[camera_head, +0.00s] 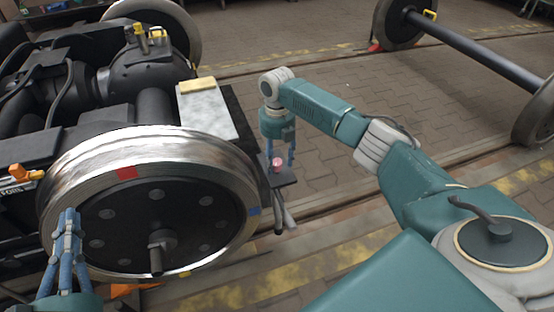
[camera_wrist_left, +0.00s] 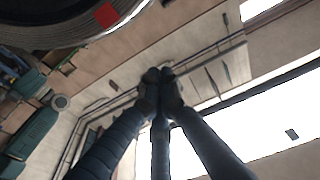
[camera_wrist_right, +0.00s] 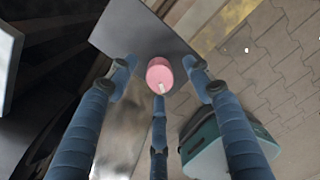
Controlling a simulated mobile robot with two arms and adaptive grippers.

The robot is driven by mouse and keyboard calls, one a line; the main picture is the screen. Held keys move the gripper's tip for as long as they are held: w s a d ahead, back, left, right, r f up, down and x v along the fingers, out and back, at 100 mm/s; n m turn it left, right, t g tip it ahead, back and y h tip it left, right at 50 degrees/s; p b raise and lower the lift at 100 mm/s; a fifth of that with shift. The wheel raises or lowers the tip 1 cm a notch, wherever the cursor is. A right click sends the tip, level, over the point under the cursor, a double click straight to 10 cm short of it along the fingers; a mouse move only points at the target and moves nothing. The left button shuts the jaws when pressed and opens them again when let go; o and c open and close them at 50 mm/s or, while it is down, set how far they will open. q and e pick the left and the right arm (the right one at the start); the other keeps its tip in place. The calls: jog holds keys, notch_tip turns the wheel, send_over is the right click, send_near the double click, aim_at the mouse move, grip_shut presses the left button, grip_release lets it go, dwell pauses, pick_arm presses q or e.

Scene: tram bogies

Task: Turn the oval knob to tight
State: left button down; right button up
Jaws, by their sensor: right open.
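A pink knob (camera_head: 277,162) sits on a small dark plate (camera_head: 284,179) to the right of the near wheel. In the right wrist view the knob (camera_wrist_right: 159,72) looks rounded, with a pale mark on its lower edge. My right gripper (camera_head: 282,158) points down over the plate. Its fingers (camera_wrist_right: 160,82) are open, spread around the knob with gaps on both sides; I cannot tell if the lower finger touches it. My left gripper (camera_head: 69,218) points up in front of the near wheel, at the lower left. Its fingertips (camera_wrist_left: 160,76) are together and hold nothing.
The large steel wheel (camera_head: 150,145), with red and blue marks, stands left of the knob. Behind it are the dark bogie frame and a pale block (camera_head: 207,110) with a yellow top. Paved floor at the right is mostly clear; another wheelset axle (camera_head: 470,50) lies at the back right.

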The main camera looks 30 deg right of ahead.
jog(key=c, duration=1.2)
jog(key=shift+o, duration=0.2)
